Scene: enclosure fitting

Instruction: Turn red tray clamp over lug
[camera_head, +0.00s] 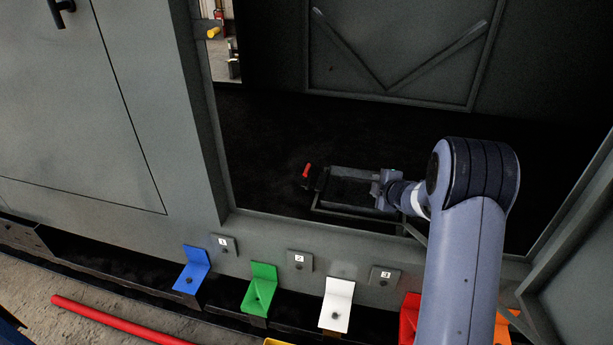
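A small red clamp (307,170) stands at the left end of a dark grey tray (345,172) inside the enclosure. The clamp looks upright and slightly tilted; the lug beside it is too dark and small to make out. My gripper (381,189) is at the tray's right end, reached in through the enclosure opening, well apart from the red clamp. Its fingers are small and blend with the tray's edge, so I cannot tell whether they are open or shut, or touching the tray.
The enclosure's lower sill (320,236) runs in front of the tray. Below it are blue (194,270), green (260,287), white (337,303) and red (409,318) brackets. A red bar (115,320) lies on the floor. The dark floor left of the tray is clear.

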